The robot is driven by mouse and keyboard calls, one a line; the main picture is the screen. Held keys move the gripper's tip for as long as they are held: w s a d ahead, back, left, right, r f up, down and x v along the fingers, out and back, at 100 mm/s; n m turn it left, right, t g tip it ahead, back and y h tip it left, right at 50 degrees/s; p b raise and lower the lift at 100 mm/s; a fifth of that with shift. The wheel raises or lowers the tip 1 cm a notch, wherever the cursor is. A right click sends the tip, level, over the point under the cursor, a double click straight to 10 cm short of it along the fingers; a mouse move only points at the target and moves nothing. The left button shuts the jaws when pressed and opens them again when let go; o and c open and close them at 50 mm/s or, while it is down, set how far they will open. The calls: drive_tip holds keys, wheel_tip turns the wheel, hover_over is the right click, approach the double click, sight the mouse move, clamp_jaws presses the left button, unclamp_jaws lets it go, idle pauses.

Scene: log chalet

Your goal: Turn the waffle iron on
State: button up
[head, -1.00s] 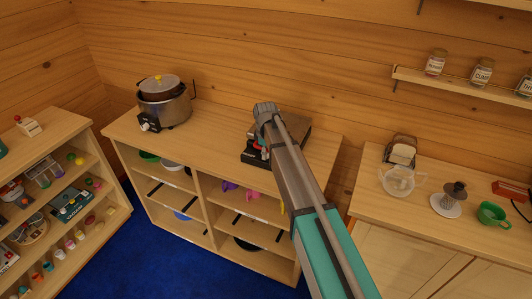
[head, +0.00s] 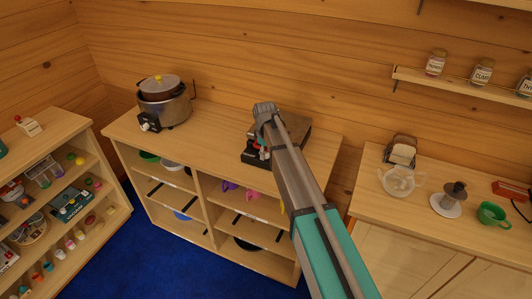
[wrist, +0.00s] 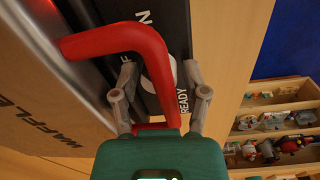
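The waffle iron (head: 297,129) stands on the shelf-unit counter, partly hidden behind my arm in the head view. In the wrist view its grey-brown lid (wrist: 40,100) carries the word WAFFLE. Its black front panel (wrist: 178,45) shows parts of the lettering for ON and READY, and a white round mark partly hidden by the red bent handle (wrist: 120,38). A red glow (wrist: 40,5) shows at the top left. My gripper (wrist: 159,68) is over the panel with its grey fingers apart, one on each side of the handle's lower part. I cannot tell whether they touch it.
A pot cooker (head: 163,103) stands at the counter's left end (head: 215,125). A toaster (head: 401,150), glass teapot (head: 398,181) and green cup (head: 492,213) are on the right cabinet. A shelf of small items (head: 70,205) is at left. The counter between cooker and waffle iron is clear.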

drive_tip(key=shift+n, duration=0.5)
drive_tip(key=n, duration=0.3)
drive_tip(key=shift+n, duration=0.3)
wheel_tip(320, 180, up, 14)
drive_tip(key=p, duration=1.4)
drive_tip(key=s+d+f+m+b, duration=0.7)
drive_tip(key=s+d, duration=0.3)
drive_tip(key=s, duration=0.1)
drive_tip(key=s+d+f+m+b, duration=0.8)
drive_tip(key=s+d, duration=0.3)
drive_tip(key=s, duration=0.1)
drive_tip(key=shift+d, duration=0.2)
idle(0.6)
